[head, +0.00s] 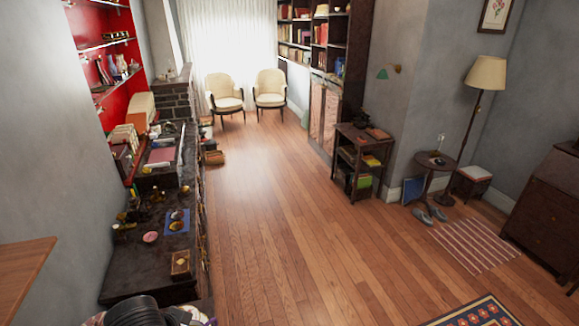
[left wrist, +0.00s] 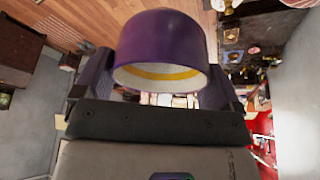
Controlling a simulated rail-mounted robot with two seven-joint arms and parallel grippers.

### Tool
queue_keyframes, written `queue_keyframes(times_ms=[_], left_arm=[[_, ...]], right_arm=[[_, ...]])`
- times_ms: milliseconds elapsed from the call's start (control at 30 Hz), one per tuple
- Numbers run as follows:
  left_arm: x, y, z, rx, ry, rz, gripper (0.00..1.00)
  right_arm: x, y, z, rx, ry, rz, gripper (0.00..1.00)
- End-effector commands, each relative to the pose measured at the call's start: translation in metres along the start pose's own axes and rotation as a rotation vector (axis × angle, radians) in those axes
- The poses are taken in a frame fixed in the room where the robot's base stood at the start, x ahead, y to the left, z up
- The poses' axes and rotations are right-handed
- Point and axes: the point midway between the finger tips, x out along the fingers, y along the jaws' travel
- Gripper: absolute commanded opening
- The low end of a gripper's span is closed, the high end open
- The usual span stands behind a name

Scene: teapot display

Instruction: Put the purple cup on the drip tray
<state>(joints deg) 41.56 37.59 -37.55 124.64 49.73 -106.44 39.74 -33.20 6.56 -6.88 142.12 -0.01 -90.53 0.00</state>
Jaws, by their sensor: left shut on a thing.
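The purple cup (left wrist: 162,40) fills the upper middle of the left wrist view. Its mouth faces the camera and shows a pale inside with a yellow band. My left gripper (left wrist: 160,82) is shut on it, with a dark finger at each side. My right gripper is not in view.
The dark table also bears a blue mat (head: 170,229) with round items, a pink dish (head: 150,237) and several small pieces at its back left. A wooden surface (head: 22,265) juts in at the left. The wooden floor (head: 290,230) is open to the right.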

Motion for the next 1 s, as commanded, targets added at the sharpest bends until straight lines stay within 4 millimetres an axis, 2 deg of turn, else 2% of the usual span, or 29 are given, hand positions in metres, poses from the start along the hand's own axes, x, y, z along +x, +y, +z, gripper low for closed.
queue_keyframes(times_ms=[33,100,400,633,1000], left_arm=[[-0.020,0.001,-0.005,0.021,-0.003,0.012,0.64],[-0.030,0.002,-0.007,0.054,0.000,0.025,0.64],[-0.060,0.002,-0.010,0.162,0.008,0.063,0.64],[-0.069,0.002,-0.009,0.201,0.012,0.075,0.64],[-0.070,0.002,-0.009,0.210,0.014,0.078,0.64]], right_arm=[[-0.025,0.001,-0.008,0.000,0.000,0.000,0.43],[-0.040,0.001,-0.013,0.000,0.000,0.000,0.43],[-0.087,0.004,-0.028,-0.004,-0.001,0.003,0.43],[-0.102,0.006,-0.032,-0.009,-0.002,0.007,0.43],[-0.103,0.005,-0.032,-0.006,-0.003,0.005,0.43]])
